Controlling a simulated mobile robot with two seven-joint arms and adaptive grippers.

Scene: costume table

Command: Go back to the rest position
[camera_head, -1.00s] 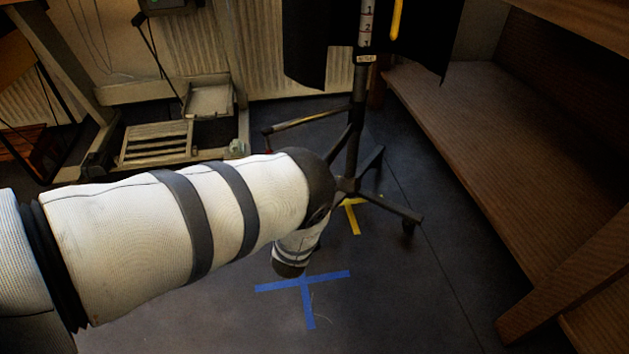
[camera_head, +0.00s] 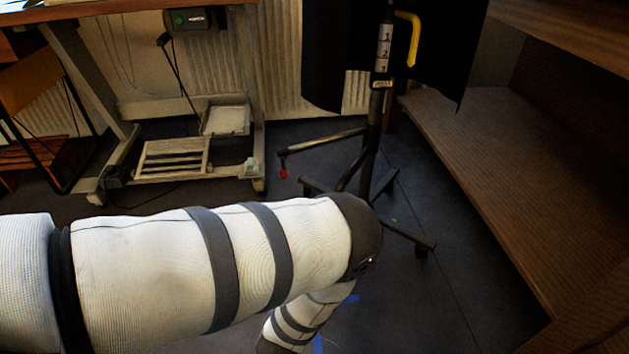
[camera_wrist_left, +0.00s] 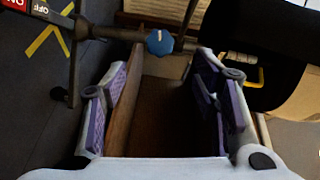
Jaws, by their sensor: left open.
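My left gripper (camera_wrist_left: 165,105) shows in the left wrist view with its two purple-padded fingers wide apart. It is open, and nothing is between the fingers. A brown wooden surface shows beyond the gap. In the head view my white left arm comes in from the left and bends downward near the middle; the left gripper itself is out of that picture. My right gripper is in neither view.
A black wheeled stand (camera_head: 370,150) with a dark panel (camera_head: 335,60) stands beyond my arm. A wooden bench (camera_head: 500,160) runs along the right. A desk frame (camera_head: 100,95) with trays is at the back left. Dark floor (camera_head: 430,300) is clear at lower right.

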